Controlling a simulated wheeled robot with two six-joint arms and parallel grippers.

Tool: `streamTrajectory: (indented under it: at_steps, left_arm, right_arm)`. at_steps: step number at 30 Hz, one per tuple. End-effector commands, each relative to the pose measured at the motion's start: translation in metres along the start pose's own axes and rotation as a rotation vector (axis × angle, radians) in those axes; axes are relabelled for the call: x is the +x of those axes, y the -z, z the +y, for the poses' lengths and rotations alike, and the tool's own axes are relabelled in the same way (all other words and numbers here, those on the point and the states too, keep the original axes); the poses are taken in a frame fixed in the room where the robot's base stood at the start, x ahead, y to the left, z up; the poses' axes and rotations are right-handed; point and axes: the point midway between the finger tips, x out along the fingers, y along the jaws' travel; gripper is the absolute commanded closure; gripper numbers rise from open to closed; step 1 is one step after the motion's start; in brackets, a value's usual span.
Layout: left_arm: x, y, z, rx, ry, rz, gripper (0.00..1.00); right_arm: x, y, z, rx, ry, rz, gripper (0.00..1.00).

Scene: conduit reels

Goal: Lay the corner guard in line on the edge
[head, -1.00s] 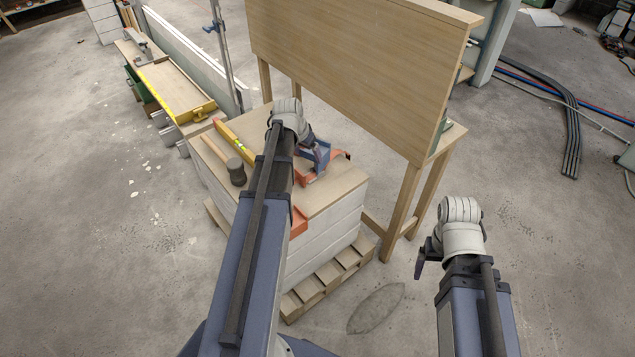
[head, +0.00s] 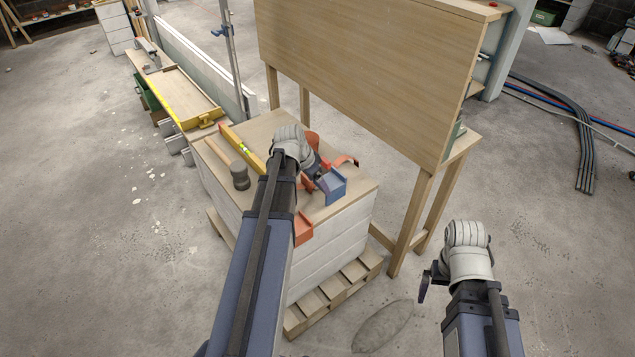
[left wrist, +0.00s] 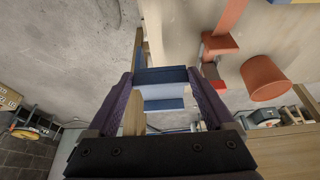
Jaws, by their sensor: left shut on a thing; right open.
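My left gripper (head: 323,176) is shut on a blue angled piece, the corner guard (head: 334,189), and holds it over the top of the wrapped white stack (head: 330,250). In the left wrist view the guard (left wrist: 160,90) sits between the two purple fingers. Whether it touches the stack's top cannot be told. An orange guard (head: 303,229) sits on the stack's near edge, partly behind my left arm. My right gripper (head: 427,284) is open, empty and out to the right, over the floor.
The stack's wooden top also carries a yellow level (head: 240,147), a dark-headed mallet (head: 239,176) and an orange strap piece (head: 345,160). A tall plywood board (head: 370,70) on legs stands close behind. The stack rests on a pallet (head: 335,296).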

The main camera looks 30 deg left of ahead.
Motion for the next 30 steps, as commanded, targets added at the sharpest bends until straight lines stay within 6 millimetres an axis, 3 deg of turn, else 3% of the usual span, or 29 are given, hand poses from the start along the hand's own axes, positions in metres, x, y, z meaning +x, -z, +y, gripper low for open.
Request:
streamTrajectory:
  at_steps: [3,30]
  left_arm:
    - [0.015,-0.006,0.000,0.000,0.000,0.000,0.70]
    - [0.094,-0.039,0.000,-0.001,0.000,0.000,0.70]
  right_arm:
    - [0.016,0.001,-0.002,0.000,0.000,0.000,0.00]
    - [0.101,0.006,-0.010,0.000,0.000,0.000,0.00]
